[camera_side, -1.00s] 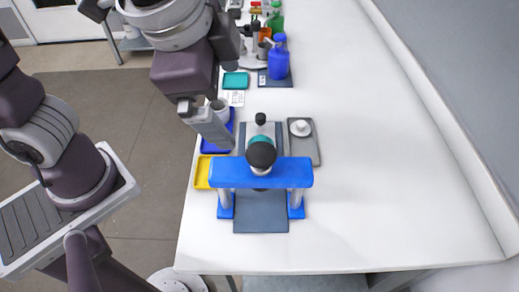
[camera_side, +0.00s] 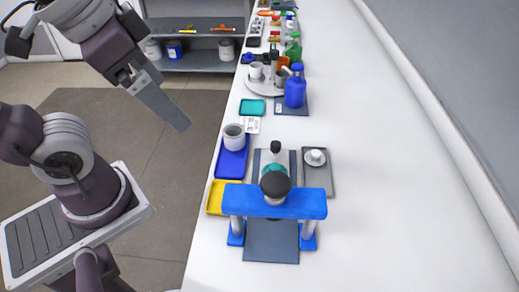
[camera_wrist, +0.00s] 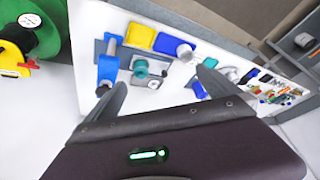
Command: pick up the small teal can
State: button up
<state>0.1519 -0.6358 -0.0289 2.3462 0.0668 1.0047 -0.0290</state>
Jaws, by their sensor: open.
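A small teal round piece (camera_side: 273,171), which I take for the teal can, stands at the blue press frame (camera_side: 290,204). A black knob (camera_side: 275,185) and the frame's crossbar partly hide it in the side view. It also shows in the wrist view (camera_wrist: 140,68), on the dark base beside the frame. My gripper (camera_side: 182,126) is raised left of the table edge, well away from the teal piece. In the wrist view its two fingers (camera_wrist: 162,77) are apart with nothing held between them.
A grey-white can (camera_side: 234,134) stands on a blue tray (camera_side: 231,165). A yellow tray (camera_side: 222,197), a teal tray (camera_side: 252,108), a blue bottle (camera_side: 295,90) and a grey plate (camera_side: 318,182) with a white knob are nearby. The table's right side is clear.

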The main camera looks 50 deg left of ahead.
jog(key=shift+s+a+f+n, duration=0.4)
jog(key=shift+a+f+n, duration=0.25)
jog(key=shift+f+n, duration=0.15)
jog(key=shift+c, duration=0.4)
jog(key=shift+a+f+t, duration=0.15)
jog(key=shift+f+t, duration=0.15)
jog(key=c, duration=0.5)
jog(key=m+g, duration=0.6)
jog(key=m, duration=1.1)
send_over(275, 166)
jog(key=f, duration=1)
jog(key=shift+w+a+f, duration=0.1)
jog(key=shift+a+f, duration=0.1)
jog(key=shift+f, duration=0.05)
jog(key=shift+m, duration=0.3)
jog(key=f, duration=0.7)
jog(key=shift+d+f, duration=0.15)
jog(key=shift+d, duration=0.1)
